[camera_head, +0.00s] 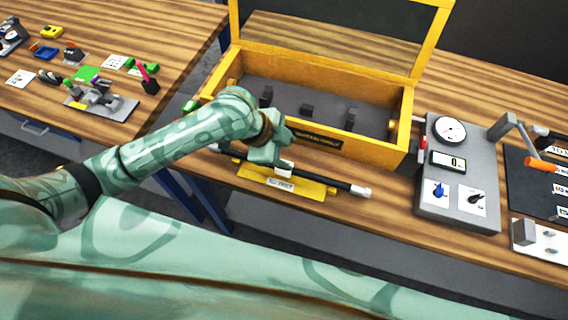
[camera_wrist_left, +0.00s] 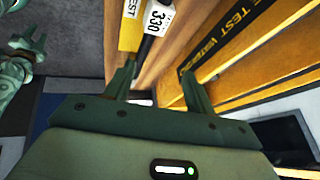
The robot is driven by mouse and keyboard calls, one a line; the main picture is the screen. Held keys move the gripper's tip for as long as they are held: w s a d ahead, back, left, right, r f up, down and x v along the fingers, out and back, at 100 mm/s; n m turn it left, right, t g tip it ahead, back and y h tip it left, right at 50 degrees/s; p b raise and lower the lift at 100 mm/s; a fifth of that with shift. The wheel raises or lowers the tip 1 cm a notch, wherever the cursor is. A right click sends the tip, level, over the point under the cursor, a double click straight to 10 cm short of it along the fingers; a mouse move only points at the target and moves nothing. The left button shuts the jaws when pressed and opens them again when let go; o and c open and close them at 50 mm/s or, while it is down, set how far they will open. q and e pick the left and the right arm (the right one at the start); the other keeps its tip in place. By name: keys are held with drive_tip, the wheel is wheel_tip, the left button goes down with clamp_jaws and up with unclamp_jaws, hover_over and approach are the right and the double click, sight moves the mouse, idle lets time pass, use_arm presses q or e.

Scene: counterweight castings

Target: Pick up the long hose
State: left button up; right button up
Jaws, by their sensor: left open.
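The long hose (camera_head: 328,181) is a black tube with a pale metal end at its right and a white tag. It lies along the front of the bench over a yellow plate (camera_head: 305,190). My left gripper (camera_head: 270,158) is open, over the hose's left-middle part. In the left wrist view, the fingertips (camera_wrist_left: 158,78) are apart with nothing between them. The dark hose (camera_wrist_left: 146,47) and its white "330" tag (camera_wrist_left: 158,20) lie just beyond the left finger. My right gripper (camera_wrist_left: 25,45) seems to show at the left edge there, too unclear to judge.
A yellow-framed test box (camera_head: 385,150) with an open clear lid stands just behind the hose. A grey gauge panel (camera_head: 470,215) stands to the right. A second bench (camera_head: 110,60) with small parts is at the left, with a gap between the benches.

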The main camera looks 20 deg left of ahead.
use_arm(q)
drive_tip(key=w+a+r+m+g, duration=0.1)
drive_tip(key=w+a+r+g, duration=0.15)
drive_tip(key=a+r, duration=0.4)
drive_tip(key=shift+g, duration=0.45)
drive_tip(key=x, duration=0.6)
drive_tip(key=s+a+b+x, duration=0.1)
drive_tip(key=x, duration=0.3)
drive_tip(key=shift+f, duration=0.3)
drive_tip(key=shift+y, duration=0.3)
drive_tip(key=b+x, duration=0.1)
drive_tip(key=x, duration=0.5)
drive_tip(key=shift+s+d+f, duration=0.1)
drive_tip(key=shift+s+f, duration=0.05)
drive_tip(key=c, duration=1)
